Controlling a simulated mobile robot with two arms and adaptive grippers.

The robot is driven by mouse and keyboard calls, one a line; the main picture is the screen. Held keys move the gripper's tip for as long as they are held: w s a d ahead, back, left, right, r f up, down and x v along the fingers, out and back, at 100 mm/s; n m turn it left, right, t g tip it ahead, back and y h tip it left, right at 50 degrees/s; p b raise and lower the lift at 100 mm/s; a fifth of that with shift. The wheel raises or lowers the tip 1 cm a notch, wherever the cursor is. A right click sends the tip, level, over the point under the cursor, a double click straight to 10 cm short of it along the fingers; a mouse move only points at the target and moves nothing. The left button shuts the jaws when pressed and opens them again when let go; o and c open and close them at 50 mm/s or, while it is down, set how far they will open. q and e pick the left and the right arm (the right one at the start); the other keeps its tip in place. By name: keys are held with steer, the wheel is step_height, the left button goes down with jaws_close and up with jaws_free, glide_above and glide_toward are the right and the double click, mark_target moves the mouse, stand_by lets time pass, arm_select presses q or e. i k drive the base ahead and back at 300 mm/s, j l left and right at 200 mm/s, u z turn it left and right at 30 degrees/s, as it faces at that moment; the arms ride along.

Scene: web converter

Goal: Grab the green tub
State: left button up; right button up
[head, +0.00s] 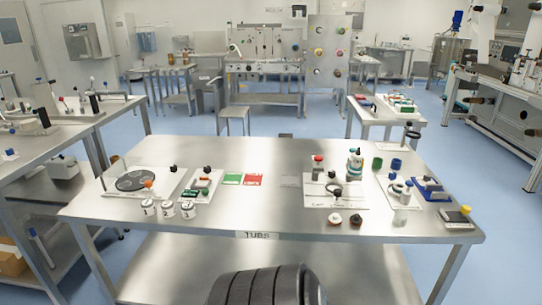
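A small green tub (377,163) stands near the back right of the steel table (250,216), just left of a blue tub (396,164). A white and teal bottle (355,164) stands to its left. The green tub looks upright and nothing covers it. Neither of my grippers shows in the head view.
The table's front edge bears a "TUBS" label (258,235). White boards with small parts lie at left (112,188) and right. A scale-like device (456,216) sits at the front right corner. White jars (167,209) stand front left. The table's front middle is clear.

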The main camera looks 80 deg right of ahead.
mark_target(377, 163)
steer(key=k+j+z, duration=0.1)
steer(key=z, duration=3.4)
